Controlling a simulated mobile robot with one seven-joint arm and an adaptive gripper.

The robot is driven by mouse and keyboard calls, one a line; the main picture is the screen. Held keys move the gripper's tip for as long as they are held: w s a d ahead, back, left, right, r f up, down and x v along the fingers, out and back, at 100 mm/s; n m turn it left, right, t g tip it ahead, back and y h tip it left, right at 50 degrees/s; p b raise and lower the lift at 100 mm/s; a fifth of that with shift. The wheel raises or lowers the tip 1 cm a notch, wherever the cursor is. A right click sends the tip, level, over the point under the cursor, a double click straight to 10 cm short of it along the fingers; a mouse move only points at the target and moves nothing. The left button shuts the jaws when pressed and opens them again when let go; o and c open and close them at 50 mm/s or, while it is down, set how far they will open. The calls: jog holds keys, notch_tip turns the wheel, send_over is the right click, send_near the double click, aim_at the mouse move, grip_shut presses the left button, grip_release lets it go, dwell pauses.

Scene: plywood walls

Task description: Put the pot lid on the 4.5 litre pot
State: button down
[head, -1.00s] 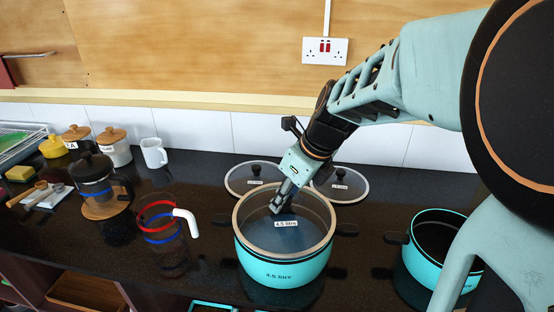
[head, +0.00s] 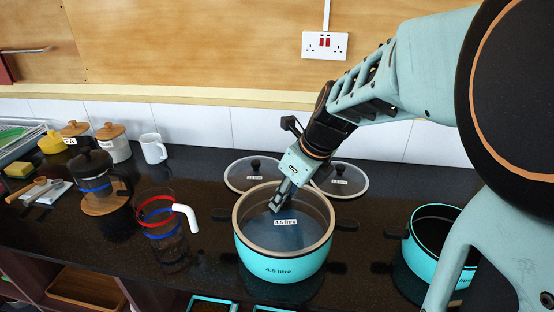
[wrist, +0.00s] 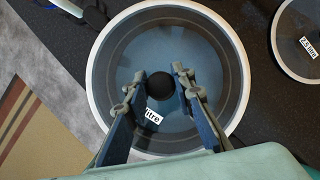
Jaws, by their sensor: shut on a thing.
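The turquoise 4.5 litre pot (head: 283,265) stands on the dark counter in the middle of the head view. A clear lid with a pale rim and a 4.5 litre label (head: 285,222) covers its mouth. The lid looks level and centred; whether it touches all round I cannot tell. My gripper (head: 276,206) reaches down from the upper right and is shut on the lid's black knob. In the wrist view the knob (wrist: 161,85) sits between the two fingertips, and the lid (wrist: 120,60) fills the middle of the picture. Part of the lid is hidden by the fingers.
Two other glass lids lie behind the pot, left (head: 238,180) and right (head: 352,186). A smaller turquoise pot (head: 423,262) stands at right. A glass jug (head: 165,230) is at left, with a cafetiere (head: 95,185), mug (head: 153,149) and jars (head: 114,145) beyond it.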

jog(key=c, duration=1.6)
grip_release()
